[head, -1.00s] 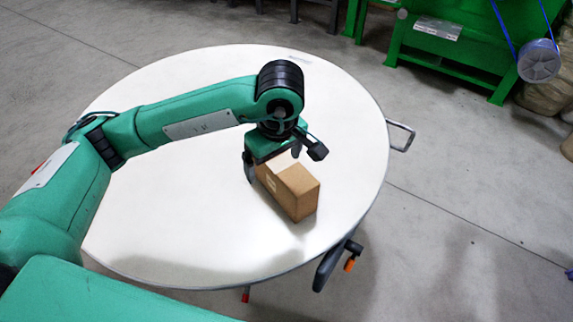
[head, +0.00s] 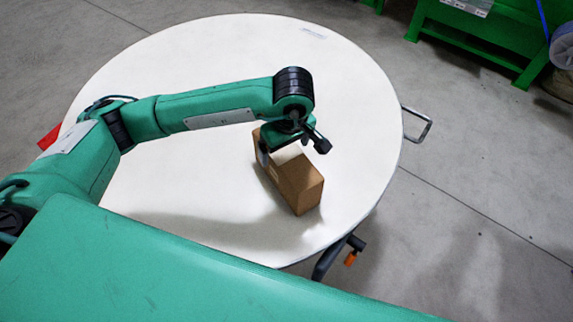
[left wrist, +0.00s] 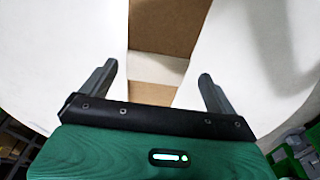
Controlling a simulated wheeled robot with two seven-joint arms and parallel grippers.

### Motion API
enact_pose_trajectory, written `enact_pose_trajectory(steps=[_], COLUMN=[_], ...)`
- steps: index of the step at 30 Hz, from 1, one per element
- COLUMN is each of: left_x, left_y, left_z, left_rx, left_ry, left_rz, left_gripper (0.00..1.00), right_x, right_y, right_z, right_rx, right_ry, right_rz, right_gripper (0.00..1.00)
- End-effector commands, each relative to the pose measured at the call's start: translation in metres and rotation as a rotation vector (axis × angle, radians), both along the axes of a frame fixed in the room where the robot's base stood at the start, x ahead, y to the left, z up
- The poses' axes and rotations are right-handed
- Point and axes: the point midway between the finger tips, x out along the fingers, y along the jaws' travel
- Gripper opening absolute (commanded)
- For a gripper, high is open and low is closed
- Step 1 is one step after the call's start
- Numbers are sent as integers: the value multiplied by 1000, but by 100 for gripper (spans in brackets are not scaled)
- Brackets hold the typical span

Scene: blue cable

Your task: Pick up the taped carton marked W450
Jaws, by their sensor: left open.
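The brown cardboard carton (head: 300,187) lies on the round white table, right of its middle. A pale tape band runs over its top; no marking is legible. My left gripper (head: 281,152) is open over the carton's far part, one finger showing on the carton's near left side. In the left wrist view the carton (left wrist: 165,25) and its tape band (left wrist: 158,69) show between the two open fingers (left wrist: 157,74), with a gap on each side. Whether the fingertips reach below the carton's top is hard to tell. My right gripper is not in view.
The round white table (head: 205,45) is otherwise clear except for a small label at its far edge. A metal handle (head: 424,124) sticks out at its right. A black lever with an orange tip (head: 350,259) is at the near right edge. Green equipment (head: 480,35) stands behind.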

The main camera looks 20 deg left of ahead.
Motion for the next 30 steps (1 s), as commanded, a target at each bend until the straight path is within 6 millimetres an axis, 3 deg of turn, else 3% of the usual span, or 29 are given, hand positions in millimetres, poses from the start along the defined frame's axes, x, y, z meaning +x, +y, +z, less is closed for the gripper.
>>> enact_pose_trajectory(steps=[6, 12, 21, 30], left_x=[4, 7, 8, 8], left_y=[-1, 1, 1, 1], left_z=[-21, -47, -52, -52], left_rx=[0, 0, 0, -1], left_ry=[3, 2, 0, -1], left_rz=[2, 1, -1, -1], left_gripper=[93, 93, 91, 32], right_x=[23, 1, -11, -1], right_y=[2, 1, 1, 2], right_z=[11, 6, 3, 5], right_rx=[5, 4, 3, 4], right_ry=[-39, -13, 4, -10], right_rz=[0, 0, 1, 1], right_gripper=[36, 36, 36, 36])
